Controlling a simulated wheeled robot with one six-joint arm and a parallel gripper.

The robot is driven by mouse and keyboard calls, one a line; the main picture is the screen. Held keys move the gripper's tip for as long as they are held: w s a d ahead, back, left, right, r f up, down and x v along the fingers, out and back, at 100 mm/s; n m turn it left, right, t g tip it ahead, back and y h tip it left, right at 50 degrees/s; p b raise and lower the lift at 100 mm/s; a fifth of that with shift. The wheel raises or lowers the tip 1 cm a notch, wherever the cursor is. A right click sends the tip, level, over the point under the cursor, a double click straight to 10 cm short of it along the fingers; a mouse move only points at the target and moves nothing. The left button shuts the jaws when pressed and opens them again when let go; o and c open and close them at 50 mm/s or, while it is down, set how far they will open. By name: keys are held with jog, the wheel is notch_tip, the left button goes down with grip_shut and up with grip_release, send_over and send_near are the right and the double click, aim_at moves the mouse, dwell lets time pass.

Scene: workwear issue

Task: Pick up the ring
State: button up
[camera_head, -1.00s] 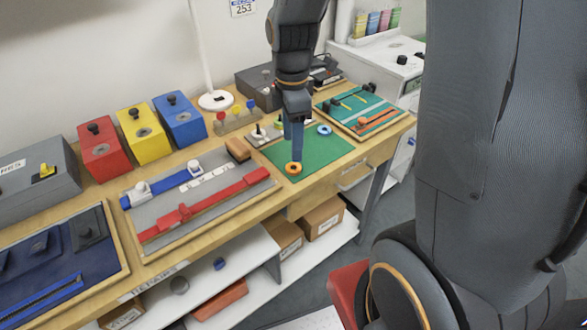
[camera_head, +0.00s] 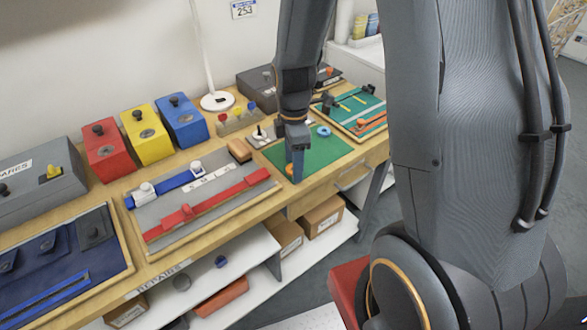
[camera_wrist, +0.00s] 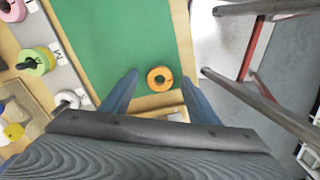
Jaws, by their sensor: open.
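An orange ring (camera_head: 289,169) with a dark centre lies on the green mat (camera_head: 318,151) near its front edge. In the head view, my gripper (camera_head: 297,176) is down at the ring, and a blue finger hides part of it. In the wrist view, the ring (camera_wrist: 159,70) appears between the two blue fingertips of my open gripper (camera_wrist: 159,78), with a visible gap on each side. I cannot tell the exact height of the fingertips above the mat. A blue ring (camera_head: 323,131) lies farther back on the same mat.
A grey board (camera_head: 205,195) with blue and red straps lies left of the mat. A teal tray (camera_head: 360,108) with tools stands to the right. Pink and green rolls (camera_wrist: 38,62) stand left of the mat in the wrist view. The bench's front edge is close to the ring.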

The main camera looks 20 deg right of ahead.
jog(key=shift+c, duration=0.2)
jog(key=c, duration=1.1)
jog(key=shift+r, duration=0.1)
